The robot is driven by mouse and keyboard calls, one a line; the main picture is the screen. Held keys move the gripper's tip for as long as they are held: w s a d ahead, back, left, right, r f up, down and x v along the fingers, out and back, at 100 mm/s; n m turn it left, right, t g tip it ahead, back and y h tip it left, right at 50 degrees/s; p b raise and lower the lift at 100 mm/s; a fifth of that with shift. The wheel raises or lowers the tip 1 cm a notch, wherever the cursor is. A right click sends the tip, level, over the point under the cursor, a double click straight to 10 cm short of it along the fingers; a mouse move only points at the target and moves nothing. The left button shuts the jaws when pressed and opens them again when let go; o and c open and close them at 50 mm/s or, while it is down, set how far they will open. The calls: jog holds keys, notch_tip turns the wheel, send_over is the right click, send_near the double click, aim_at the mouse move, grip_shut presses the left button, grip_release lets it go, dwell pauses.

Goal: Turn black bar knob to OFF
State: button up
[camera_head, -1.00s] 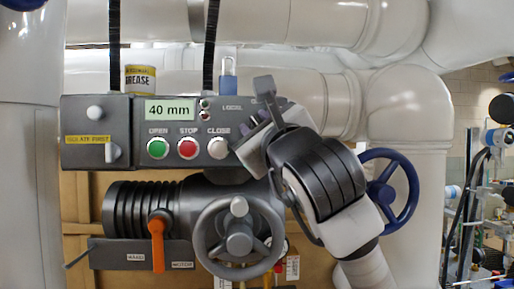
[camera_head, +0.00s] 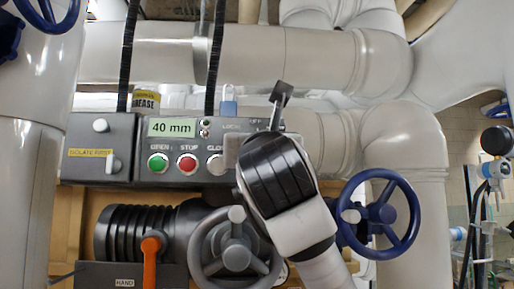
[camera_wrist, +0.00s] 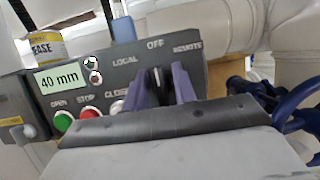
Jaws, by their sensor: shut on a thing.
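The black bar knob (camera_wrist: 157,79) is on the grey control box, between the purple fingers of my gripper (camera_wrist: 162,84) in the wrist view. The fingers are shut on it. Its visible end points up, roughly at the OFF label (camera_wrist: 155,44). The LOCAL label (camera_wrist: 125,61) is to the left and the REMOTE label (camera_wrist: 187,49) to the right. The knob's lower part is hidden by my gripper. In the head view my wrist covers the knob and fingers. The control box (camera_head: 140,180) shows a 40 mm display (camera_head: 171,128).
The green OPEN (camera_head: 158,163), red STOP (camera_head: 187,163) and CLOSE (camera_head: 216,164) buttons are just left of my gripper. A grey handwheel (camera_head: 236,258) is below, a blue handwheel (camera_head: 379,214) to the right. A blue padlock (camera_head: 229,108) and grease can (camera_head: 147,101) are above the box.

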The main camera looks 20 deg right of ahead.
jog(key=shift+f, duration=0.1)
dwell(0.3)
jog(key=o, duration=0.6)
jog(key=shift+o, duration=0.2)
jog(key=b+v, duration=0.4)
jog(key=v, duration=0.9)
jog(key=shift+s+a+b, duration=0.15)
jog(key=shift+s+b, duration=0.15)
jog(key=shift+s, duration=0.05)
jog(key=shift+f, duration=0.1)
